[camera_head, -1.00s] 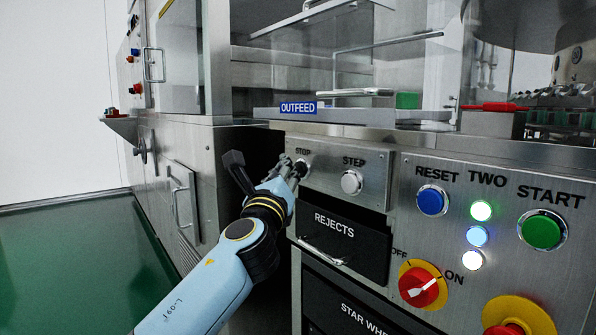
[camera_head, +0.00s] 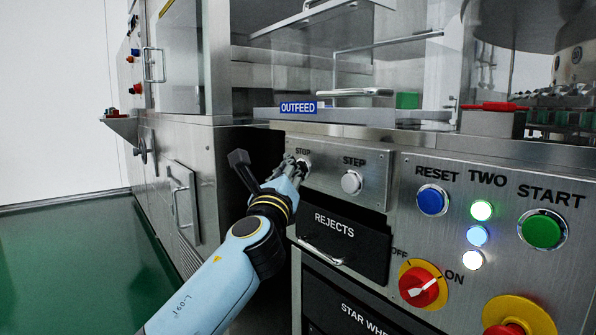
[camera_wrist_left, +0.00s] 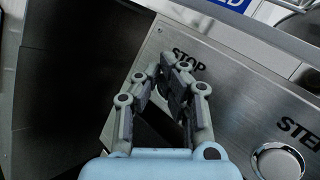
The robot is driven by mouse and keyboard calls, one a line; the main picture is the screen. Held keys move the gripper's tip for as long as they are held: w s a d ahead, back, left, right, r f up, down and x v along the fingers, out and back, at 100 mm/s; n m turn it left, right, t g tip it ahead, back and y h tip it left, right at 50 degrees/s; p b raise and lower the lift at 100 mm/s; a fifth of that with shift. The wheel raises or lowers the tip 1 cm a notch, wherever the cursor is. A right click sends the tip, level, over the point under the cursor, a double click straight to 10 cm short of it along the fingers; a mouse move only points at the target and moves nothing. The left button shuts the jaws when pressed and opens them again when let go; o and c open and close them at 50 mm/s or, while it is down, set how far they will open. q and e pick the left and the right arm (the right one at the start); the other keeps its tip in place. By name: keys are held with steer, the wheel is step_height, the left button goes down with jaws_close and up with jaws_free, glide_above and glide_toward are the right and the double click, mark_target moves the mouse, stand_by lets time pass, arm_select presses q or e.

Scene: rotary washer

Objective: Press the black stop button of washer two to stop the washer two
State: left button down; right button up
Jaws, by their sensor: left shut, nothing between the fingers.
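My left gripper (camera_head: 300,165) is shut and empty, its fingertips at the STOP position on the small steel panel (camera_head: 376,171) beneath the OUTFEED sign. In the left wrist view the closed fingertips (camera_wrist_left: 172,75) lie just below the STOP label. The stop button itself is hidden behind the fingers, so I cannot tell whether it is touched or pressed. On the TWO panel (camera_head: 510,215), the upper lamp (camera_head: 481,210) glows green, with a blue-white lamp (camera_head: 477,235) and a white lamp below it. My right gripper is not in view.
A silver STEP button (camera_head: 351,183) sits right of STOP; it also shows in the left wrist view (camera_wrist_left: 278,163). A REJECTS drawer (camera_head: 345,240) with a handle is below. Blue RESET (camera_head: 432,200), green START (camera_head: 542,230) and a red ON/OFF switch (camera_head: 422,284) are at right.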

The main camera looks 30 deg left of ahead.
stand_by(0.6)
arm_select(q)
steer(key=shift+s+a, duration=0.25)
steer(key=shift+s, duration=0.4)
steer(key=shift+s+a+p, duration=0.1)
steer(key=shift+s+a, duration=0.25)
steer(key=shift+s, duration=0.4)
steer(key=shift+s+a+p, duration=0.15)
steer(key=shift+s+a, duration=0.15)
steer(key=shift+s, duration=0.5)
steer(key=shift+s+a+p, duration=0.1)
steer(key=shift+s+a, duration=0.25)
steer(key=shift+s, duration=0.4)
